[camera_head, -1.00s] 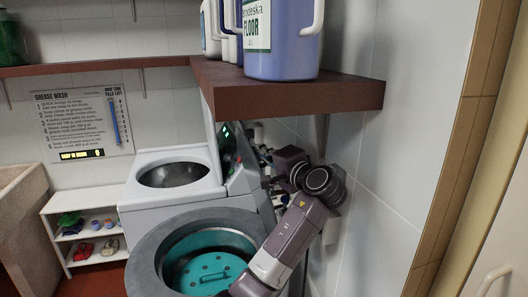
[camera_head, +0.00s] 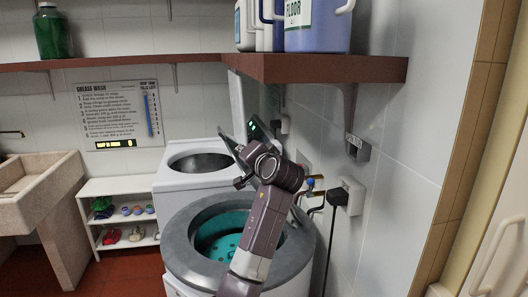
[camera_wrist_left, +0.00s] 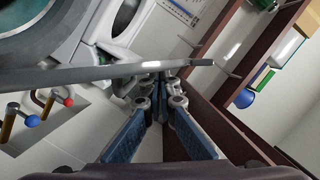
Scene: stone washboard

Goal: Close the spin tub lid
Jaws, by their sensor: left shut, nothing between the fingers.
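A grey-white washing machine (camera_head: 174,182) has two round tub openings. The nearer tub (camera_head: 180,240) is open and shows a teal perforated inside; the farther tub (camera_head: 200,162) is open and dark. A pale upright panel (camera_head: 237,108) stands behind the farther tub; I cannot tell if it is a lid. My left gripper (camera_head: 228,141) is shut and empty, above the machine near its control panel (camera_head: 256,130). In the left wrist view, the shut fingertips (camera_wrist_left: 160,98) are close to a thin grey plate (camera_wrist_left: 100,73), seen edge-on; it may be a lid. Contact is unclear.
A brown shelf (camera_head: 320,68) with large jugs (camera_head: 318,30) overhangs at right. Taps (camera_head: 312,184) and a black plug (camera_head: 338,196) are on the right wall. A stone sink (camera_head: 35,190) and a white shoe rack (camera_head: 120,190) stand at left.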

